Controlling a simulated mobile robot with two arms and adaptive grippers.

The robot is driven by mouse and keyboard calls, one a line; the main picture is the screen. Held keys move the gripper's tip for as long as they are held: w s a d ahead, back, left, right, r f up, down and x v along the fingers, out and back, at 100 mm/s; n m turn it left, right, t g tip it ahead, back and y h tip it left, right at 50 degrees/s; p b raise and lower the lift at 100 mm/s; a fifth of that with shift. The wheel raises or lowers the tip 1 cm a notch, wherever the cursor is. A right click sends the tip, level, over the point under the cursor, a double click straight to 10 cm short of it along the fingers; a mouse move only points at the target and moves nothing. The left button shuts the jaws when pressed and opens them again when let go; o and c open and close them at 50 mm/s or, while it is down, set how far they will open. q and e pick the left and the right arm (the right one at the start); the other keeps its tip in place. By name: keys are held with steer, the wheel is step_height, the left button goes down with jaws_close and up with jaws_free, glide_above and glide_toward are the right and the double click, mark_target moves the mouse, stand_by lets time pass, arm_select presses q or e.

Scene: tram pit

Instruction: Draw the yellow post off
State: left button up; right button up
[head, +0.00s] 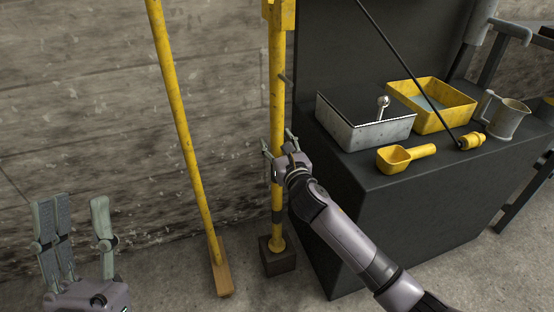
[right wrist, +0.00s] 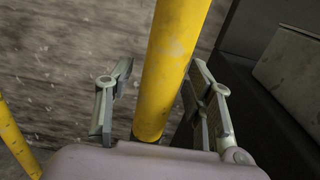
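The yellow post (head: 277,95) stands upright in a dark square block (head: 279,259) on the floor, close to the wall. A wider yellow piece (head: 279,14) sits at its top, cut off by the picture edge. My right gripper (head: 278,153) is around the lower half of the post. In the right wrist view the post (right wrist: 172,65) runs between its two spread fingers (right wrist: 162,97), with a gap visible on the left side; contact on the right side is unclear. My left gripper (head: 77,207) is open and empty at the lower left.
A yellow pole with a wooden foot (head: 221,268) leans left of the post. A dark bench (head: 390,210) stands close on the right, bearing a metal tray (head: 365,135), yellow tray (head: 447,120), yellow scoop (head: 395,160) and metal mug (head: 507,120). Floor between the left gripper and pole is clear.

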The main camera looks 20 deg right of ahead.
jaws_close()
stand_by(0.4)
stand_by(0.4)
steer(key=shift+r, duration=0.2)
